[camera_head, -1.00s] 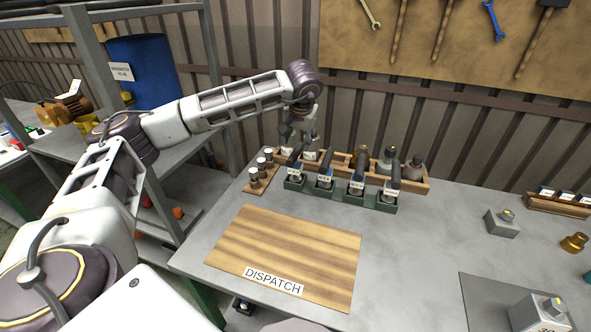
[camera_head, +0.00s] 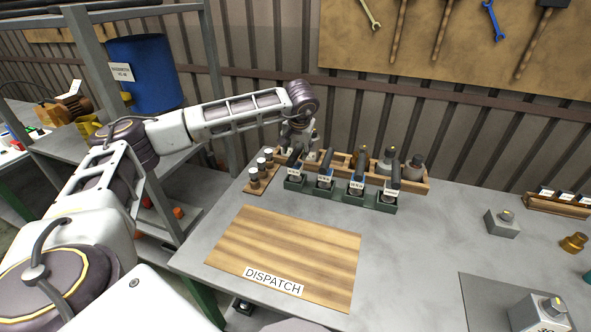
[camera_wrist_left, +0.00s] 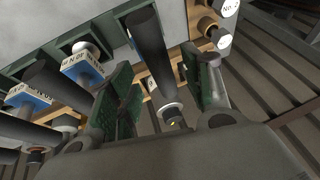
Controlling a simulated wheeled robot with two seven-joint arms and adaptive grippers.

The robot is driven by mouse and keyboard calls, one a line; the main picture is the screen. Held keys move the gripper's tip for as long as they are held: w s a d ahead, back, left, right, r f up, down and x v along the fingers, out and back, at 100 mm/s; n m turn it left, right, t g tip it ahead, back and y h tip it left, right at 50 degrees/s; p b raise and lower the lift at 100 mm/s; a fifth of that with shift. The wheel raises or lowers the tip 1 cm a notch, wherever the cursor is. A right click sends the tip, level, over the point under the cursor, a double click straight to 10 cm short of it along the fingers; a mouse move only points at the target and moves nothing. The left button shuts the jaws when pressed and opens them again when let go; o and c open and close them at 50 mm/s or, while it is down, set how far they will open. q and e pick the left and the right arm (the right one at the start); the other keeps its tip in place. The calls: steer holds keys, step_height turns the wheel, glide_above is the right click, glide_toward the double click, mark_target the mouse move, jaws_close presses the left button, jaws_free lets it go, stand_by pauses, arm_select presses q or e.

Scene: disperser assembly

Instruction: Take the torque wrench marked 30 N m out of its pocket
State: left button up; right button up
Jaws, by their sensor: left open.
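Several torque wrenches with dark handles stand in a green rack (camera_head: 340,196) at the back of the bench. Their labels are too small to read surely in the head view, so I cannot tell which is marked 30 N m. My left gripper (camera_head: 298,146) is at the leftmost wrench (camera_head: 294,171). In the left wrist view the open jaws (camera_wrist_left: 160,70) straddle a dark handle (camera_wrist_left: 148,40), one green-padded finger on each side, with gaps visible. That wrench's label is mostly hidden. A neighbouring wrench with a blue-and-white label (camera_wrist_left: 84,68) stands to the left. My right gripper is not in view.
A wooden rack (camera_head: 415,184) with bottles stands close behind. A small wooden holder (camera_head: 262,178) with capped pieces is just left. The wooden DISPATCH board (camera_head: 290,250) lies clear in front. A grey block (camera_head: 502,224) stands to the right.

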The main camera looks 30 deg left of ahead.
mark_target(295, 152)
arm_select(q)
steer(key=x, duration=0.3)
steer(key=shift+s+f, duration=0.1)
steer(key=shift+f, duration=0.2)
steer(key=shift+a+f, duration=0.1)
steer(key=shift+f, duration=0.05)
jaws_close()
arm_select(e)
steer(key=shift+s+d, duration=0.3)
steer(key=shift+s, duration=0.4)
